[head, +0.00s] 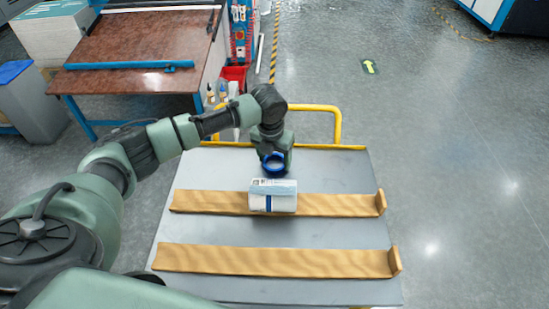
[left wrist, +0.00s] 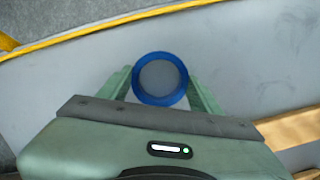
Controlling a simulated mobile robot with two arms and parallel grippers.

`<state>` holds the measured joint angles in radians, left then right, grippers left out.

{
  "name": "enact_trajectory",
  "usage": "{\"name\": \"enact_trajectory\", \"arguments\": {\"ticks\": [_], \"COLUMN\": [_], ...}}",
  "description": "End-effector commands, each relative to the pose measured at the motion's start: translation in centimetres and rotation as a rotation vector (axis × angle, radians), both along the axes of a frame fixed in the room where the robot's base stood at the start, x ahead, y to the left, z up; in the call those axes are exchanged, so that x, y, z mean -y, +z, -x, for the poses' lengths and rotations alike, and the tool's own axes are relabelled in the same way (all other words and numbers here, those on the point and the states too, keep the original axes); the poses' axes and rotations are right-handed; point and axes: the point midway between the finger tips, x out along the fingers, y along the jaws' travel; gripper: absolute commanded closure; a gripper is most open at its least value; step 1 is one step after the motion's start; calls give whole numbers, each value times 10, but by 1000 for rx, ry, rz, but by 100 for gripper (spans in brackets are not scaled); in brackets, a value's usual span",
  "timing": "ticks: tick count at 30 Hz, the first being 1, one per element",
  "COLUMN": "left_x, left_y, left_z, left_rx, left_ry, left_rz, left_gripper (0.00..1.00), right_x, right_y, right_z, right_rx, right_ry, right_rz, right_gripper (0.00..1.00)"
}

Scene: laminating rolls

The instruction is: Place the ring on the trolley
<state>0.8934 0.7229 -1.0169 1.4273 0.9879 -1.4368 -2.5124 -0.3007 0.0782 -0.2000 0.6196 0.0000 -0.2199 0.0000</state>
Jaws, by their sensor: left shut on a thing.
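A blue ring (head: 274,163) is between the fingers of my left gripper (head: 275,160), which is shut on it. The ring (left wrist: 160,79) also shows in the left wrist view, with a green finger on each side. The trolley (head: 335,168) has a grey top and a yellow handle at its far end. The ring is over the trolley's far part, just beyond a white and blue package. I cannot tell whether the ring touches the trolley top. My right gripper is in neither view.
The package (head: 273,197) rests on the far one of two wooden bars (head: 330,204); the near bar (head: 270,261) is empty. A brown-topped table (head: 130,50) stands at the upper left. The trolley top right of the ring is clear.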

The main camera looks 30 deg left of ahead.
Motion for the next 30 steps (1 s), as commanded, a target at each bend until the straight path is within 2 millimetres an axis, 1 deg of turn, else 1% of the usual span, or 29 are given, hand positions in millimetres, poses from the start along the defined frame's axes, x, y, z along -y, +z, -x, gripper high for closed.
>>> {"name": "enact_trajectory", "arguments": {"ticks": [1, 2, 3, 4, 13, 17, 20, 27, 30], "left_x": [0, 0, 0, 0, 0, 0, 0, 1, 1], "left_y": [-2, -2, -2, -2, -1, 9, 26, 78, 96], "left_z": [0, 0, 0, 0, 0, 1, 3, 10, 14], "left_rx": [-1, 0, 0, -1, -1, 1, 4, 3, 2], "left_ry": [0, 0, 0, 0, 0, 0, -1, -1, 0], "left_rz": [0, 0, 0, 0, 0, 1, 1, 1, 0], "left_gripper": [79, 28, 17, 14, 14, 14, 14, 14, 14], "right_x": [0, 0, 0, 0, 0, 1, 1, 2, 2], "right_y": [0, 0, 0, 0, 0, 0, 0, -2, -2], "right_z": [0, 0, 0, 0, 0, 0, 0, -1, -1], "right_rx": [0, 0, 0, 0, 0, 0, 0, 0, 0], "right_ry": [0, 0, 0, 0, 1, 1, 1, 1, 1], "right_rz": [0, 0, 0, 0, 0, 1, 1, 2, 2], "right_gripper": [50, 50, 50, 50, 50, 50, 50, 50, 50]}}
